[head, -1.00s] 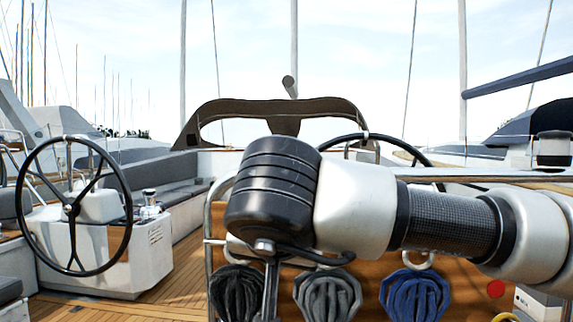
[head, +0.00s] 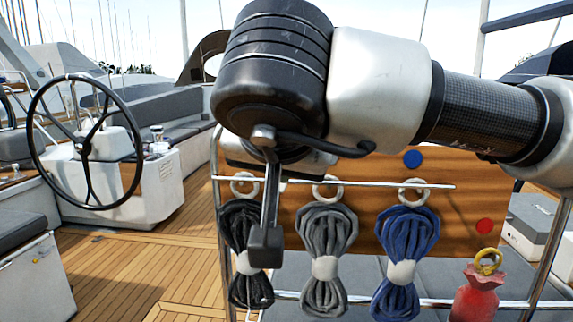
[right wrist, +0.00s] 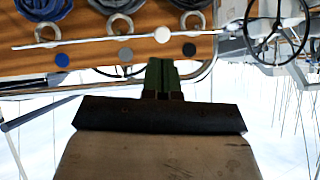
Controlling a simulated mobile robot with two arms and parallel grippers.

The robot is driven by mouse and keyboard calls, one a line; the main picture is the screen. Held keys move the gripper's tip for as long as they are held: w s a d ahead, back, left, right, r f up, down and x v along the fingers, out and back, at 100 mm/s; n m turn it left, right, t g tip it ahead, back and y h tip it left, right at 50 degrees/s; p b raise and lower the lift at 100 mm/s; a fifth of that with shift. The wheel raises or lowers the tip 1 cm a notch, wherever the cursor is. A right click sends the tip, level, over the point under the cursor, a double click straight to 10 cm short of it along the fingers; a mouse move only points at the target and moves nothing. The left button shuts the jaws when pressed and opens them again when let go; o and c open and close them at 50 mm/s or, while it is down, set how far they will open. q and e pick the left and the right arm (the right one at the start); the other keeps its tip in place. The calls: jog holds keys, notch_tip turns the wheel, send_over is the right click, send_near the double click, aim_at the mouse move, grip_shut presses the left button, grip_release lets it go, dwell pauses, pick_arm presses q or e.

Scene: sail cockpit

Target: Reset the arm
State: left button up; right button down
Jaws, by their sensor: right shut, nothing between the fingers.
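My right arm comes in from the right in the head view and its black wrist hangs in front of the wooden board (head: 375,190). The fingers appear in front of the board's edge, clear of the rope coils. My left gripper is not in view.
A black coil (head: 237,285), grey coil (head: 325,240) and blue coil (head: 403,240) hang from rings below a metal rail (head: 390,184). A red object (head: 474,300) with yellow rope is lower right. A steering wheel (head: 84,150) stands left. Wooden deck (head: 140,250) is open between.

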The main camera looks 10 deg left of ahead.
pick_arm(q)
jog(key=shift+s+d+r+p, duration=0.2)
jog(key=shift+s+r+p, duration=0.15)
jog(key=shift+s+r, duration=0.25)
pick_arm(e)
jog(key=v, duration=0.3)
jog(key=shift+r, duration=0.15)
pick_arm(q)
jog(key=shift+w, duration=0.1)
pick_arm(e)
jog(key=shift+w, duration=0.1)
